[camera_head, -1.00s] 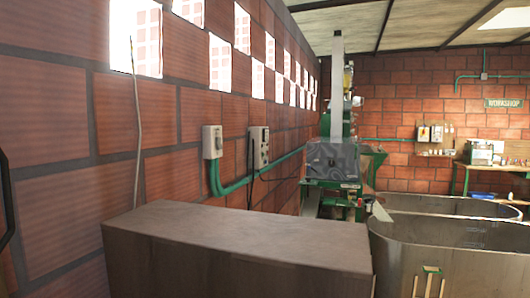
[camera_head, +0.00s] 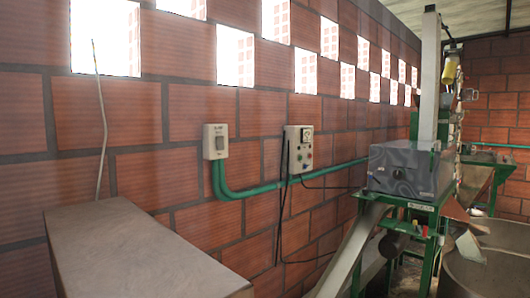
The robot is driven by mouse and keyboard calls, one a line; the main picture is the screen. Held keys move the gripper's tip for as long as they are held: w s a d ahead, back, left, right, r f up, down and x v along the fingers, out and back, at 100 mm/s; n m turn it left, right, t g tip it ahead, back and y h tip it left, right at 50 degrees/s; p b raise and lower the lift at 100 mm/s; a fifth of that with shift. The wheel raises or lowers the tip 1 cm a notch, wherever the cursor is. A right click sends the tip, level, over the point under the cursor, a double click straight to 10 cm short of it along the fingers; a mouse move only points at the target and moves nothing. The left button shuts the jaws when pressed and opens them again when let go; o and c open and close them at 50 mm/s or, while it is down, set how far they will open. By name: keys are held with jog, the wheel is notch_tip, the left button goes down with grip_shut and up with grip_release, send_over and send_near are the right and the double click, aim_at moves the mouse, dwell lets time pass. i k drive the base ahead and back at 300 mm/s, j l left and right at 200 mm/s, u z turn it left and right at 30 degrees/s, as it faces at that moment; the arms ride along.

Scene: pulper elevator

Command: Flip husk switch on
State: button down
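A light grey switch box (camera_head: 215,142) with a darker rocker is mounted on the brick wall, left of centre. A green conduit (camera_head: 250,191) leaves its bottom and runs right along the wall. To its right is a second grey control box (camera_head: 299,150) with a dial and several coloured buttons; dark cables hang from it. I cannot read the labels, so I cannot tell which one is the husk switch, nor its position. My gripper is not in view.
A brown box-like block (camera_head: 140,250) stands against the wall at lower left. A green-framed machine (camera_head: 405,175) with a grey housing and a slanted chute (camera_head: 350,250) stands at right. A large round tank (camera_head: 490,265) is at lower right.

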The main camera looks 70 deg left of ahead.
aim_at(220, 140)
jog(key=i+u, duration=0.85)
jog(key=i+l+u, duration=0.25)
jog(key=i+u, duration=0.15)
jog(key=i+j+u, duration=0.15)
jog(key=u, duration=0.3)
jog(key=i+u, duration=0.5)
jog(key=i+l+u, duration=0.1)
jog(key=u, duration=0.35)
jog(key=i+j+u, duration=0.15)
jog(key=i+u, duration=0.2)
jog(key=i, duration=0.7)
